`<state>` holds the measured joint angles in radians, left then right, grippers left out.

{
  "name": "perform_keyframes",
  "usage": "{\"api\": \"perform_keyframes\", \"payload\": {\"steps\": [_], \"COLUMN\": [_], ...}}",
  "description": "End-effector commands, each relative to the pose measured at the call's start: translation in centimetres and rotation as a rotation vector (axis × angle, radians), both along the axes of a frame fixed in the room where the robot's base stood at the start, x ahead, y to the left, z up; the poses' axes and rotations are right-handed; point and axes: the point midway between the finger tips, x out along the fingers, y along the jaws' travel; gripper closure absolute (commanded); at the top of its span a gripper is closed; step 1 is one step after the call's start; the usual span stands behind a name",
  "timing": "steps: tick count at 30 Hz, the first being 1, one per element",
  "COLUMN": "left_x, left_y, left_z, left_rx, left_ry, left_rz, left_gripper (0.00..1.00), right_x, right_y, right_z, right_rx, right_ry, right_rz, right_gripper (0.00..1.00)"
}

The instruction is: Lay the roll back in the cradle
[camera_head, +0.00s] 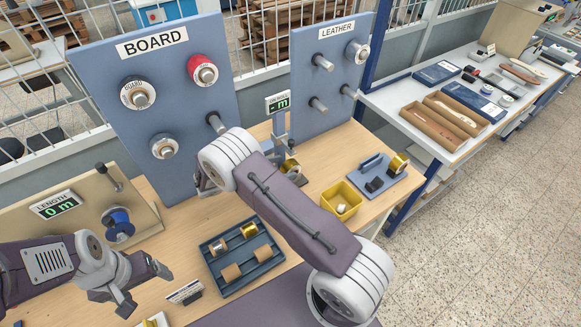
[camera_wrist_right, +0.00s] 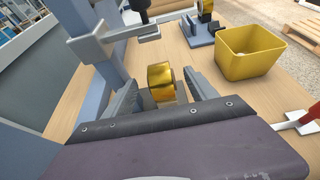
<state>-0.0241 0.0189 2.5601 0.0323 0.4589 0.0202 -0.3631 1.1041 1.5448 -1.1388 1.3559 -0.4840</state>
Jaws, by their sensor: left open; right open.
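A gold foil roll (camera_wrist_right: 160,82) stands between the two fingers of my right gripper (camera_wrist_right: 163,92) in the right wrist view. The fingers are apart, and I cannot tell if either touches the roll. In the head view this gold roll (camera_head: 290,167) shows low beside the "ON ROLL" gauge stand (camera_head: 280,125); my right forearm hides the right gripper there. What supports the roll is hidden, so I cannot tell whether it rests in a cradle. My left gripper (camera_head: 143,287) is open and empty at the lower left, above the bench.
A blue-grey tray (camera_head: 213,268) holds gold rolls and brown pieces. A yellow bin (camera_head: 341,200) stands right of the right arm. Beyond it, a small stand (camera_head: 372,185) carries another gold roll (camera_head: 398,164). Peg panels BOARD (camera_head: 190,115) and LEATHER (camera_head: 335,92) rise at the back.

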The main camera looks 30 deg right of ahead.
Motion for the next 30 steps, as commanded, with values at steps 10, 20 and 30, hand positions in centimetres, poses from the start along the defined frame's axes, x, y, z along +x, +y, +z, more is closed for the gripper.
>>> {"api": "perform_keyframes", "payload": {"steps": [10,20,30], "left_x": [0.0,0.0,0.0], "left_y": [0.0,0.0,0.0], "left_z": [1.7,1.8,1.8], "left_rx": [0.0,0.0,0.0], "left_ry": [0.0,0.0,0.0], "left_rz": [-0.001,0.0,0.0], "left_gripper": [0.19,0.19,0.19], "right_x": [0.2,0.4,0.4], "right_y": [-4.3,-5.7,-5.7], "right_z": [-1.5,-2.3,-2.3], "right_rx": [0.001,0.001,0.002], "right_ry": [0.002,-0.001,-0.001], "right_rz": [-0.005,0.0,0.0], "right_gripper": [0.34,0.34,1.0]}}
